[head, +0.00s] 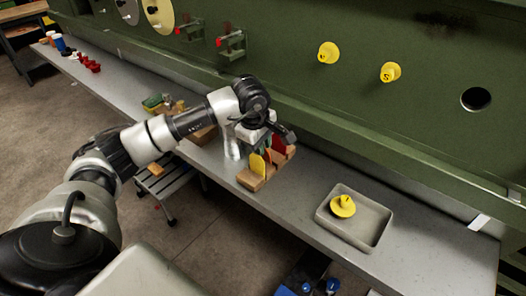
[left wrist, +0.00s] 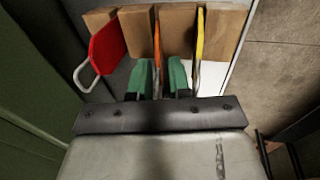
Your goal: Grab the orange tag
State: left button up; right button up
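The orange tag (left wrist: 157,42) stands edge-on in a slot of the wooden holder (left wrist: 182,30), seen in the left wrist view. My left gripper (left wrist: 162,80) has green fingertips that are apart, with the orange tag's edge in line with the gap between them, closer to the left fingertip. I cannot tell whether they touch it. A yellow tag (left wrist: 199,40) stands to the right and a red tag (left wrist: 107,47) with a white loop to the left.
The holder stands on a long grey bench (head: 300,215) beside a green fuselage panel (head: 330,90). A grey tray (head: 370,238) with a yellow knob-like part (head: 342,207) lies to the right. Red parts (head: 88,63) stand far left. Bench between holder and tray is clear.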

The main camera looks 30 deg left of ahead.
pick_arm(q)
jog(key=shift+w+f, duration=0.1)
jog(key=shift+f, duration=0.1)
grip_shut()
pick_arm(e)
jog(key=shift+s, duration=0.6)
pick_arm(q)
jog(key=shift+r, duration=0.1)
pick_arm(e)
jog(key=shift+f, duration=0.1)
